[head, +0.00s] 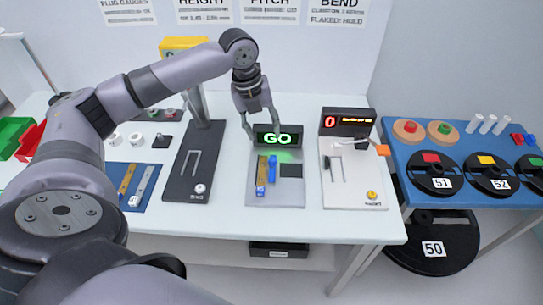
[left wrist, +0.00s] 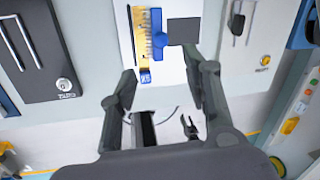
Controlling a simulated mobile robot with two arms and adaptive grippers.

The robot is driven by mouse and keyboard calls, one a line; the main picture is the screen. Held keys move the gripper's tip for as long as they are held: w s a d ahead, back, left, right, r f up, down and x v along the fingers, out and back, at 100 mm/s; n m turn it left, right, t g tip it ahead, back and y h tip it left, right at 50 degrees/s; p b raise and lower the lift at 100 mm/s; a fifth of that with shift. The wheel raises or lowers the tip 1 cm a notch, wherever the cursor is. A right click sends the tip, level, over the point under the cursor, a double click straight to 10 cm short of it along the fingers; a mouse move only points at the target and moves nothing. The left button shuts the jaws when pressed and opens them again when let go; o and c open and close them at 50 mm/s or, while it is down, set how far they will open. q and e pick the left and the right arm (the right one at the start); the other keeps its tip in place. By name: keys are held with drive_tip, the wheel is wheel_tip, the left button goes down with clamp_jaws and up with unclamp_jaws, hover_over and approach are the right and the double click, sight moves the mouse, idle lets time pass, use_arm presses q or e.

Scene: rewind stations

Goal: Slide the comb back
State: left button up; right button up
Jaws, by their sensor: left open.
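The blue comb (head: 272,168) lies on the light grey plate (head: 290,198) of the middle station, alongside a yellow-brown strip (head: 262,170). In the left wrist view the comb (left wrist: 158,38) is upright in the picture, with fine teeth marks between it and the strip (left wrist: 141,30). A small blue block (head: 260,190) sits at the strip's near end. My left gripper (head: 262,128) is open and empty, above the station near its display; in the left wrist view its fingers (left wrist: 160,88) stand apart, clear of the comb. My right gripper is not in view.
A display reading GO (head: 278,138) stands behind the plate. A dark square (left wrist: 183,31) lies right of the comb. A black station (head: 186,180) is left, a white one (head: 345,190) right. A blue table (head: 465,150) with reels is farther right.

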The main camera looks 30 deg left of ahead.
sight(272, 158)
use_arm(q)
drive_tip(key=f, duration=0.4)
drive_tip(key=w+d+f, duration=0.1)
drive_tip(key=f, duration=0.3)
drive_tip(key=f+p, duration=0.1)
drive_tip(key=f, duration=0.3)
drive_tip(key=shift+w+d, duration=0.3)
drive_tip(key=shift+d, duration=0.1)
drive_tip(key=shift+r, duration=0.1)
clamp_jaws()
